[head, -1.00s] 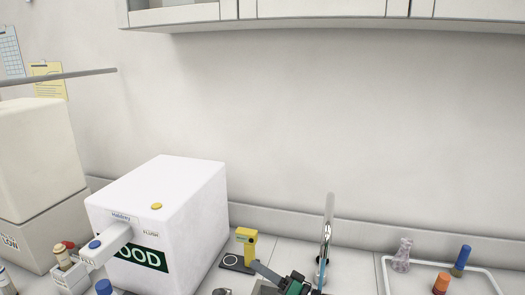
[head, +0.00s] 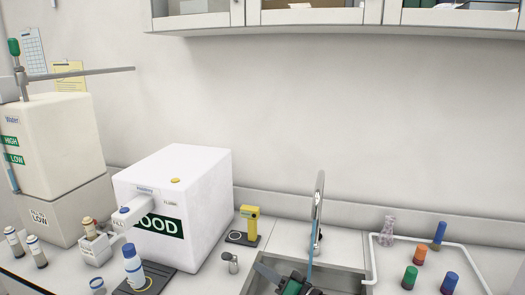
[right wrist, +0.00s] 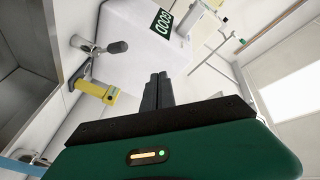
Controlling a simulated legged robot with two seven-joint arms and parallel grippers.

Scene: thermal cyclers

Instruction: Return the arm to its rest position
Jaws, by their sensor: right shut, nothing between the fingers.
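My right gripper (head: 261,268) shows at the bottom of the head view, its dark fingers pointing left over the sink area and its green body cut off by the frame edge. In the right wrist view its two dark fingers (right wrist: 157,91) lie together with nothing between them. The green housing fills the lower part of that view. My left gripper is not in view.
A white box-shaped machine (head: 205,195) stands left of the sink (head: 340,259) and its tall faucet (head: 318,215). A yellow device (head: 249,223) sits between them. A white-rimmed tray with several coloured-capped items lies right. Bottles stand at left; wall cabinets hang above.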

